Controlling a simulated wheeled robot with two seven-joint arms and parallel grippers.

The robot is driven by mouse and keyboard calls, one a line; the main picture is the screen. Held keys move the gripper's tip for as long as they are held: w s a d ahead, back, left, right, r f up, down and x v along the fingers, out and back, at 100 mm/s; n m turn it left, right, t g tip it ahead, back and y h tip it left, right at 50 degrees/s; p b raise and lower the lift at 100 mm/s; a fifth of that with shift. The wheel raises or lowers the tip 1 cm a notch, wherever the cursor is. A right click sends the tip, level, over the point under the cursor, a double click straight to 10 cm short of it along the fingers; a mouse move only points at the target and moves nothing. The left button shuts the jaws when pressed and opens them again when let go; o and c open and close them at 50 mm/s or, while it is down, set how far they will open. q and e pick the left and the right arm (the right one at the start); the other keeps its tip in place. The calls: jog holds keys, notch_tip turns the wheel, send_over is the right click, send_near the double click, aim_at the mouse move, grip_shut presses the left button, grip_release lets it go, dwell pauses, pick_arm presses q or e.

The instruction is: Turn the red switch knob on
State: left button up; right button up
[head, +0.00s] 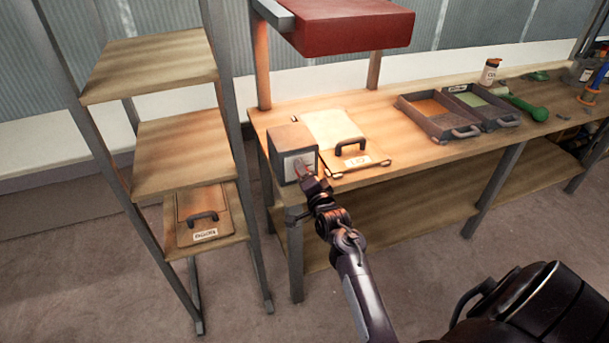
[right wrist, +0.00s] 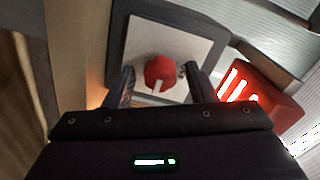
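The red switch knob (right wrist: 159,74) sits on a pale square plate (right wrist: 182,38) on the front of a grey box, with a light mark on the knob. In the head view the grey switch box (head: 291,138) stands at the left front corner of the workbench, and the knob is mostly hidden by my right gripper. My right gripper (head: 309,178) is at the box's front face. In the right wrist view its two fingers (right wrist: 158,84) are apart, one on each side of the knob, with gaps to it. My left gripper is not in view.
A board with a black handle (head: 350,147) lies beside the box on the workbench (head: 410,164). Two grey trays (head: 431,117) stand further right. A red hood (head: 350,28) hangs above. A wooden shelf rack (head: 180,140) stands left of the bench.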

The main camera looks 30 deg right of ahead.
jog(key=shift+s, duration=0.1)
jog(key=v, duration=0.7)
jog(key=shift+s+b, duration=0.3)
jog(key=shift+s, duration=0.05)
jog(key=shift+a, duration=0.15)
